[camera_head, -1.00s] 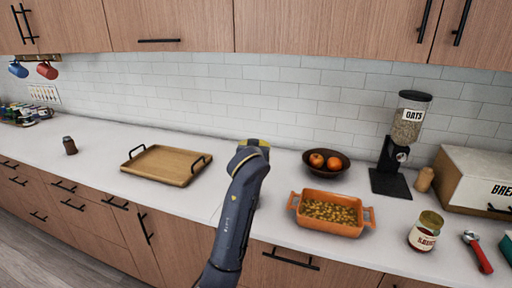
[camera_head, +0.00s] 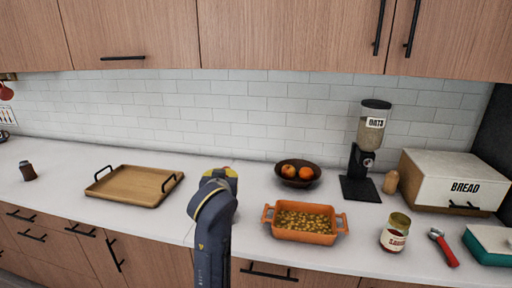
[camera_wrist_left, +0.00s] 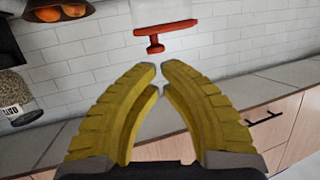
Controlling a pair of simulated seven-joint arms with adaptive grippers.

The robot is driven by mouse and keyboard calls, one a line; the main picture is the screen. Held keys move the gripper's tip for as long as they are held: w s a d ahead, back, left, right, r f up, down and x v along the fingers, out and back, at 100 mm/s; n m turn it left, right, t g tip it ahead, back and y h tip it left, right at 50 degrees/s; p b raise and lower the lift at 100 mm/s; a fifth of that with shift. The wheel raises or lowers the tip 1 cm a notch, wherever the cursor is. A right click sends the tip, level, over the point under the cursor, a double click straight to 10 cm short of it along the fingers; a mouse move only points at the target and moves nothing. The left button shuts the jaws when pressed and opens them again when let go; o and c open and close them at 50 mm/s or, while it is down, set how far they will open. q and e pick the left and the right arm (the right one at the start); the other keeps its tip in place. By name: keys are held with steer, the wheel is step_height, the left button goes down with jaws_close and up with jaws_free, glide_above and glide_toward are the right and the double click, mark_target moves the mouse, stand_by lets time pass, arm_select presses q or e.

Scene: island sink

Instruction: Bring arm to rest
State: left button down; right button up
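My left gripper (camera_wrist_left: 161,70) shows close up in the left wrist view. Its two yellow fingers curve together, their tips almost meeting, with nothing between them. In the head view one dark arm of mine with yellow parts rises from the bottom edge, left of the middle, in front of the counter (camera_head: 100,222). I cannot tell which arm it is, and no fingers show clearly there. My right gripper cannot be made out in either view.
A wooden tray (camera_head: 131,201) lies left of the arm. An orange dish (camera_head: 302,236), fruit bowl (camera_head: 283,180), oats dispenser (camera_head: 366,150), labelled jar (camera_head: 395,233), red-handled tool (camera_head: 445,250) and bread box (camera_head: 450,190) stand right. Counter is clear between small brown jar (camera_head: 27,171) and tray.

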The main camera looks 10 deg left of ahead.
arm_select(q)
steer(key=s+a+f+m+g, duration=0.1)
steer(key=s+a+f, duration=0.1)
steer(key=s+f, duration=0.4)
steer(key=s+a+f+m+g+y, duration=0.1)
steer(key=s+a+f, duration=0.15)
steer(key=f, duration=0.65)
steer(key=s+a+f+m+g, duration=0.1)
steer(key=s+a+f, duration=0.1)
steer(key=s+f, duration=0.4)
steer(key=s+a+f+m+g, duration=0.25)
steer(key=s+f, duration=0.45)
steer(key=s, duration=0.5)
steer(key=s+a+f+m+g, duration=0.25)
steer(key=s+f, duration=0.55)
steer(key=s, duration=0.4)
steer(key=s+d+f+g+h, duration=0.1)
steer(key=s+d+f, duration=0.15)
steer(key=f, duration=1.35)
steer(key=s+d+f+g+h, duration=0.1)
steer(key=d+f+h, duration=0.15)
steer(key=f, duration=1.45)
steer(key=s+f+n+g, duration=0.2)
steer(key=s+f+g, duration=0.1)
steer(key=s+f, duration=1.5)
steer(key=s, duration=0.3)
steer(key=shift+s+f+n, duration=0.25)
steer(key=shift+f+n, duration=0.05)
